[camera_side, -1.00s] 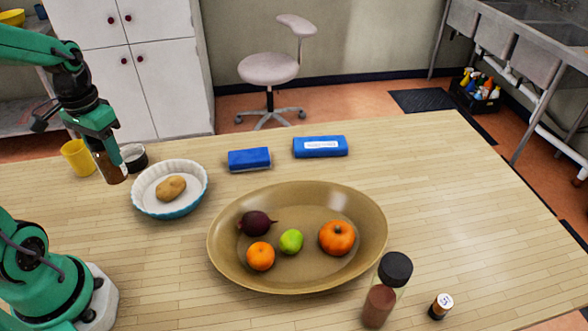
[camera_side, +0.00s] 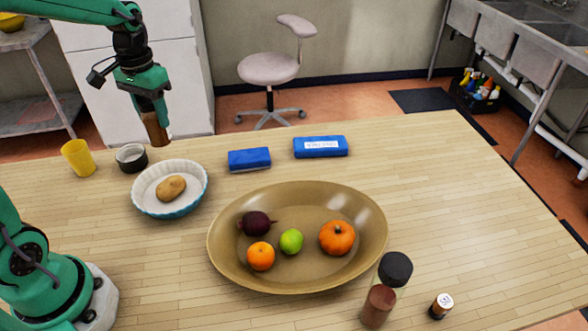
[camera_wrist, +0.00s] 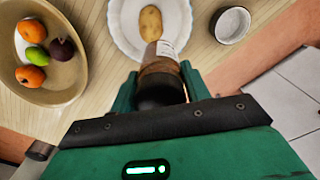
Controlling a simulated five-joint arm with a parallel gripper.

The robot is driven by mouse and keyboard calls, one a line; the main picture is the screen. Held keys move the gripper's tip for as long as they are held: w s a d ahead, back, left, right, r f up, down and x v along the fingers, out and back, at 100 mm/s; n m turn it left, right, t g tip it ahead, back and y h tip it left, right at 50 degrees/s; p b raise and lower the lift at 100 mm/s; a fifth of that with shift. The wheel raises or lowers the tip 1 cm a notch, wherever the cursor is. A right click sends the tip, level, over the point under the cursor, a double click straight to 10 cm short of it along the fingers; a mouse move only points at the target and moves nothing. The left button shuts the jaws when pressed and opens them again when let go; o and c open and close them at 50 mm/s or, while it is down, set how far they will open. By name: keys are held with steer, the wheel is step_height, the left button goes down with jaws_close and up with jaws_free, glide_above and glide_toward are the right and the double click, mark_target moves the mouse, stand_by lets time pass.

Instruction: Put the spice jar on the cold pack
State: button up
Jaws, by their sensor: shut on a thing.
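My gripper (camera_side: 150,108) is shut on a spice jar (camera_side: 155,130) with brown contents. It holds the jar in the air, in the picture above and just left of the white fluted dish. In the wrist view the jar (camera_wrist: 161,60) points away from my gripper (camera_wrist: 158,88), its dark cap end between the fingers. A flat blue pack with a white label (camera_side: 320,153), likely the cold pack, lies on the table's far side, right of the jar. A smaller blue block (camera_side: 249,160) lies just left of it. Neither blue thing shows in the wrist view.
The fluted dish (camera_side: 143,199) holds a potato. A dark-sided bowl (camera_side: 131,158) and yellow cup (camera_side: 78,158) stand left of it. A wide brown bowl (camera_side: 300,276) holds produce. A larger black-capped jar (camera_side: 379,303) and small bottle (camera_side: 440,306) stand front right. The right tabletop is clear.

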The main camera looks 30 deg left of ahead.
steer(key=w+d+r, duration=0.2)
steer(key=w+d, duration=1)
steer(key=w, duration=0.3)
steer(key=w+d+f+m, duration=0.1)
steer(key=w+d, duration=0.2)
steer(key=d, duration=0.5)
steer(key=w+d+f+m, duration=0.1)
steer(key=w+d, duration=0.2)
steer(key=d, duration=0.5)
steer(key=w+a+f, duration=0.7)
steer(key=a, duration=0.2)
steer(key=shift+w, duration=0.2)
steer(key=shift+f, duration=0.1)
steer(key=shift+f, duration=1.9)
steer(key=shift+f, duration=0.15)
steer(key=o, duration=1.1)
